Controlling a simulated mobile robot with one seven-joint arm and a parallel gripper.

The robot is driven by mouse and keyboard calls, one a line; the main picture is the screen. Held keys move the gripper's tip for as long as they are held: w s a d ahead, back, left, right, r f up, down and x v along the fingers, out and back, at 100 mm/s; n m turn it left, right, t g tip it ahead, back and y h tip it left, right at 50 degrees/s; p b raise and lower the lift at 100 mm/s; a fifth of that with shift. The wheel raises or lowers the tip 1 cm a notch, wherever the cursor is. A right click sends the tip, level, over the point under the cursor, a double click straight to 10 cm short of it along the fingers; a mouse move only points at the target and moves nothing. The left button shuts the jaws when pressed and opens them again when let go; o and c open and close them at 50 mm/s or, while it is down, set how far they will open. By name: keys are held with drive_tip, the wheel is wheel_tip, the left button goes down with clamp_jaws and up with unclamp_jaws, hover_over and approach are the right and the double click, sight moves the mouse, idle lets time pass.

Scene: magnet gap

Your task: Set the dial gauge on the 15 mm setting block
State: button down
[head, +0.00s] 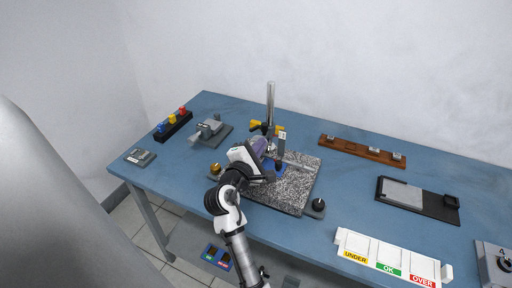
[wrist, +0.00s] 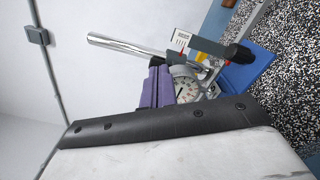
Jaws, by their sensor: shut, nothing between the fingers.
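My gripper (head: 261,146) is over the speckled granite plate (head: 294,197), beside the gauge stand's steel column (head: 270,103). Its purple fingers (wrist: 159,86) are shut with nothing between them. In the wrist view the round white dial gauge (wrist: 187,88) is right by the fingers and partly hidden by them; I cannot tell whether they touch. A grey labelled piece with a red mark (wrist: 182,40) is above the dial. A blue pad (wrist: 250,72) lies on the plate. I cannot read which is 15 mm.
A white tray marked UNDER, OK and OVER (head: 388,257) stands at the front right. A black tray with a grey pad (head: 417,198) is behind it. A grey vise-like fixture (head: 210,130) and a rack of coloured pieces (head: 173,124) are at the left. A black knob (head: 318,205) sits beside the plate.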

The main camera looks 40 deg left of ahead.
drive_tip(key=v, duration=0.5)
drive_tip(key=shift+s+d, duration=0.15)
drive_tip(key=shift+s, duration=0.1)
drive_tip(key=shift+f, duration=0.1)
drive_tip(key=f+b, duration=0.1)
drive_tip(key=b, duration=0.2)
drive_tip(key=f+b, duration=0.1)
drive_tip(key=b, duration=0.3)
drive_tip(key=shift+d, duration=0.4)
drive_tip(key=b, duration=0.2)
drive_tip(key=d+b, duration=0.1)
drive_tip(key=b, duration=0.2)
drive_tip(key=shift+s+f, duration=0.25)
drive_tip(key=shift+f, duration=0.15)
drive_tip(key=shift+w, duration=0.1)
drive_tip(key=x, duration=0.5)
drive_tip(key=shift+w+r, duration=0.2)
drive_tip(key=shift+w, duration=0.15)
drive_tip(key=shift+w+a+f+p, duration=0.2)
drive_tip(key=shift+w+p, duration=0.1)
drive_tip(key=shift+w, duration=0.25)
